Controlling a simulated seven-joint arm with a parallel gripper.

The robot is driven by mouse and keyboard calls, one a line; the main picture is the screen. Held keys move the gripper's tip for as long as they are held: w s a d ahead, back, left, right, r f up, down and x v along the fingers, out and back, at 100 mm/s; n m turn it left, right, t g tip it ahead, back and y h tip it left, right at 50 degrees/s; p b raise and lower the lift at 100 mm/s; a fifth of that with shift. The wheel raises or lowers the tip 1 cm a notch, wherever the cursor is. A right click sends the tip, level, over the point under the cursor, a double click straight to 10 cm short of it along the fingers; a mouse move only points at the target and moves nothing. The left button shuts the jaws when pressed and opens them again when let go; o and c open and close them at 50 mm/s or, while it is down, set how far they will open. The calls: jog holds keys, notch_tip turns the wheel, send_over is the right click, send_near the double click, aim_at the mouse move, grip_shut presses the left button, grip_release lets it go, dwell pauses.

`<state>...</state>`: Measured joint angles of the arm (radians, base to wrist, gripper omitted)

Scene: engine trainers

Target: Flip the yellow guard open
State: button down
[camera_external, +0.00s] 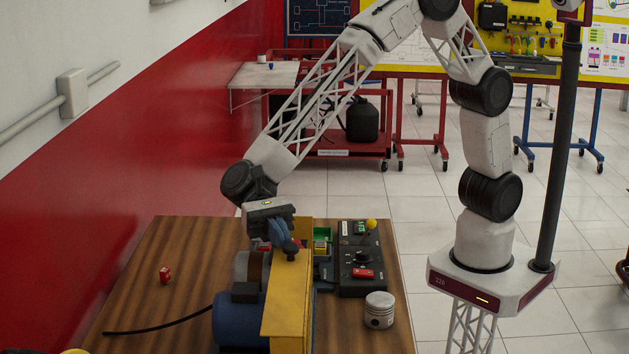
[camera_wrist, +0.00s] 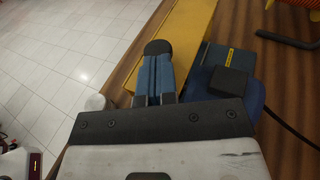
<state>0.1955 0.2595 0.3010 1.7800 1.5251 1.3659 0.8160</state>
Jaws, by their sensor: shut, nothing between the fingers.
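In the wrist view the yellow guard (camera_wrist: 183,43) runs from the upper right down to behind my fingers. My gripper (camera_external: 290,250) is shut and empty, with its dark fingertip at the far end of the guard's top edge. In the wrist view my gripper (camera_wrist: 157,50) has its blue fingers together, overlapping the guard's edge. I cannot tell whether they touch it. The guard's hinge is not clear.
A black control box (camera_external: 361,256) with a red switch and a yellow knob stands right of the guard. A piston (camera_external: 379,310) stands on the table's front right. A small red block (camera_external: 165,275) lies at left, above a black cable (camera_external: 165,327). The table's left side is mostly clear.

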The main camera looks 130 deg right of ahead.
jog(key=v, duration=1.3)
jog(key=shift+d, duration=0.25)
jog(key=shift+s+a, duration=0.1)
jog(key=s+a+r+n+g+h, duration=0.2)
jog(key=s+a+r+n+h, duration=0.25)
jog(key=s, duration=0.75)
jog(key=s+a+r+n+g+h, duration=0.1)
jog(key=s+a+n+g+h, duration=0.2)
jog(key=s+a+n, duration=0.65)
jog(key=s+d+f+n+t+h, duration=0.1)
jog(key=s+n+h, duration=0.2)
jog(key=s, duration=1)
jog(key=s+d+f+n+t+h, duration=0.1)
jog(key=s+n+h, duration=0.3)
jog(key=s, duration=1)
jog(key=shift+s+d+t+h, duration=0.35)
jog(key=shift+d+h, duration=0.1)
jog(key=shift+d, duration=0.1)
